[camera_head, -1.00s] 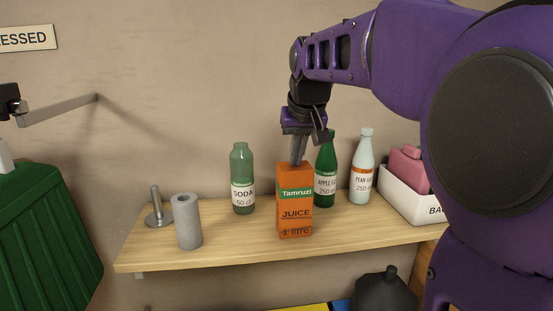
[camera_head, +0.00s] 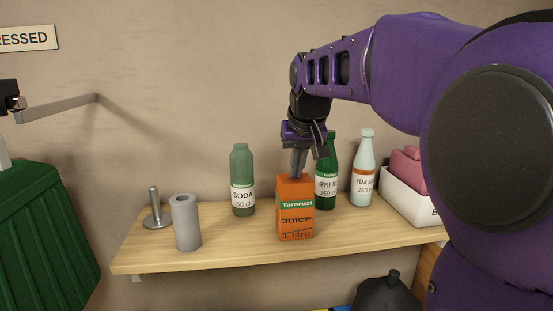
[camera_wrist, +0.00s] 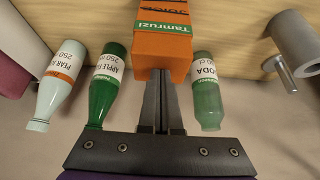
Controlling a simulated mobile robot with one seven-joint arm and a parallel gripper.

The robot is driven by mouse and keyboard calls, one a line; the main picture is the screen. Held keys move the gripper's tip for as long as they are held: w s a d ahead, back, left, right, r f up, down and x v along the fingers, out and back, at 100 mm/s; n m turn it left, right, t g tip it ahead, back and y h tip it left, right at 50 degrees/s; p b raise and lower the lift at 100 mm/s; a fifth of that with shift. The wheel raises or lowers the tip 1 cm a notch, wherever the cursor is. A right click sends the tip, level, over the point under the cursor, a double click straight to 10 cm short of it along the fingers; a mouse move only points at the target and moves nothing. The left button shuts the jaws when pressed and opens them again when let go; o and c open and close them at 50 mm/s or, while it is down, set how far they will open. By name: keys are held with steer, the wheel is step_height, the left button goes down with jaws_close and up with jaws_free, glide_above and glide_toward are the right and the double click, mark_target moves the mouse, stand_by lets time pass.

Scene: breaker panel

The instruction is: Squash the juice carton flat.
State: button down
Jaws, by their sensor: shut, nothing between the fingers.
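The orange juice carton (camera_head: 295,213) with a green Tamruzi band stands upright on the wooden shelf, and its front is creased and shortened. It also shows in the wrist view (camera_wrist: 163,45). My gripper (camera_head: 297,172) points down from above, its fingers shut and empty, with the tips at the carton's top. In the wrist view the closed fingers (camera_wrist: 161,85) meet the carton's top face. The exact contact spot is hidden behind the carton's top edge.
A soda bottle (camera_head: 242,180) stands left of the carton, and an apple bottle (camera_head: 326,185) close behind right. A pear bottle (camera_head: 363,170) and a white box (camera_head: 407,193) are further right. A grey roll (camera_head: 185,222) and metal stand (camera_head: 157,212) are left on the shelf (camera_head: 220,250).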

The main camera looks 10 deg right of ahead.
steer(key=shift+f+b, duration=0.85)
steer(key=shift+f, duration=0.45)
steer(key=shift+r+p, duration=2.25)
steer(key=shift+r, duration=0.35)
